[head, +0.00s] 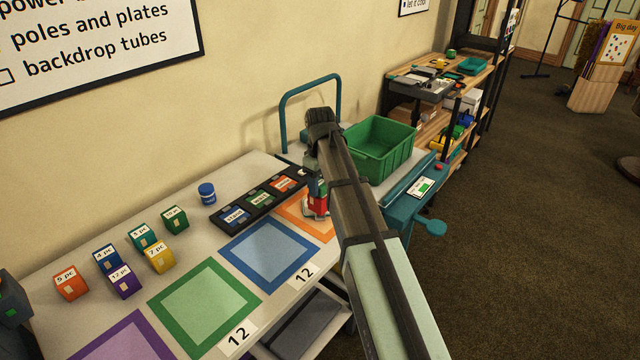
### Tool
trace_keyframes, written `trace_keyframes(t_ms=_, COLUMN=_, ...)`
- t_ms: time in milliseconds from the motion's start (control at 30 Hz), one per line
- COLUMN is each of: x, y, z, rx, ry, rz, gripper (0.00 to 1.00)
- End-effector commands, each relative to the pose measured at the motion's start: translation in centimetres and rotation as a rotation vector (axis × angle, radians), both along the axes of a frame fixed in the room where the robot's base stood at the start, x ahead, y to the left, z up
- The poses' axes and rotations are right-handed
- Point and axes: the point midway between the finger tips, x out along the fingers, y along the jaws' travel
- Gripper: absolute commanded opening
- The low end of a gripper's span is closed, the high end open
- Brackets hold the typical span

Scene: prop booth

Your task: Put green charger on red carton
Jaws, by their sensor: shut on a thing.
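My gripper (315,206) is low over the orange-bordered square at the right end of the table's row of squares. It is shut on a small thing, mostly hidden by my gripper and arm. A red patch (320,202) shows at the jaws; I cannot tell whether it is the held thing or a red carton there. I cannot pick out the green charger for sure. A black tray (237,226) beside my gripper holds a blue, a green (260,199) and an orange labelled item. An orange-red carton (70,283) stands at the table's left.
Blue, purple, teal, yellow and green cartons (175,220) stand behind the squares. A blue-lidded jar (207,194) stands near the black tray. A green bin (380,150) stands right of my gripper, behind my arm. The blue square (268,255) and green square (205,305) are clear.

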Motion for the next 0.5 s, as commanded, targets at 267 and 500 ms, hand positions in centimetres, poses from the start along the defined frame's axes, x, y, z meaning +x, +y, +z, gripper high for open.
trace_keyframes(t_ms=267, x=0.0, y=0.0, z=-0.28, rx=0.0, ry=0.0, rz=0.0, gripper=0.58)
trace_keyframes(t_ms=500, x=0.0, y=0.0, z=-0.26, rx=0.0, ry=0.0, rz=0.0, gripper=0.77)
